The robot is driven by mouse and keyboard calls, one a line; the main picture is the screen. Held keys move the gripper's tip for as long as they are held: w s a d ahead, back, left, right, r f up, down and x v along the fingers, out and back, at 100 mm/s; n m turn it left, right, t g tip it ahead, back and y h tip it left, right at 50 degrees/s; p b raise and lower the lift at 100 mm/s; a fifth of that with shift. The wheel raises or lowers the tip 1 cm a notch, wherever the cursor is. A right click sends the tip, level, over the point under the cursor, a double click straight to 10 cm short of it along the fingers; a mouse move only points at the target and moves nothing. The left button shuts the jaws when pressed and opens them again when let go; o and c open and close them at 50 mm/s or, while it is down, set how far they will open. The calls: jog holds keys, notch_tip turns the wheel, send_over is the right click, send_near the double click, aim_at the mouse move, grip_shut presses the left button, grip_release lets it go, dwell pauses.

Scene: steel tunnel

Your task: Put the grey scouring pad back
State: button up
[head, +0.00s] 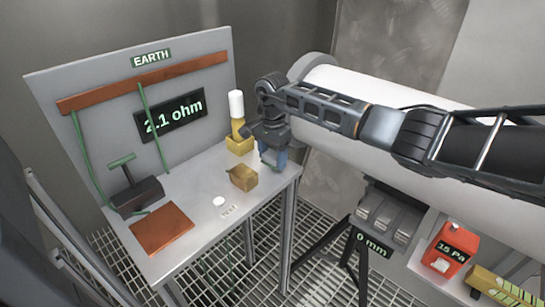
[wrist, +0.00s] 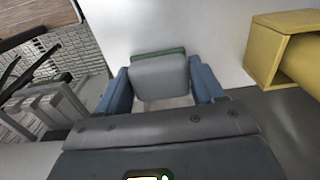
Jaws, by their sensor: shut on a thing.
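The grey scouring pad (wrist: 160,78) is between the blue fingers of my gripper (wrist: 163,92) in the wrist view. It is a grey block with a green layer along its far edge. In the head view my gripper (head: 272,158) is over the right edge of the grey table (head: 190,207), pointing down. There the pad is hidden by the gripper. Whether the pad touches the tabletop cannot be told.
A yellow holder (head: 240,145) with a white-capped bottle (head: 236,105) stands just left of my gripper; the holder also shows at right in the wrist view (wrist: 264,50). A tan box (head: 243,178) is in front. A large white pipe (head: 330,80) runs behind my arm.

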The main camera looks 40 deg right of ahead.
aim_at(272, 154)
jog(key=shift+f, duration=0.65)
jog(key=shift+f, duration=0.1)
jog(key=o, duration=1.1)
notch_tip(272, 154, up, 12)
jog(key=shift+r+b, duration=0.1)
jog(key=shift+b, duration=0.8)
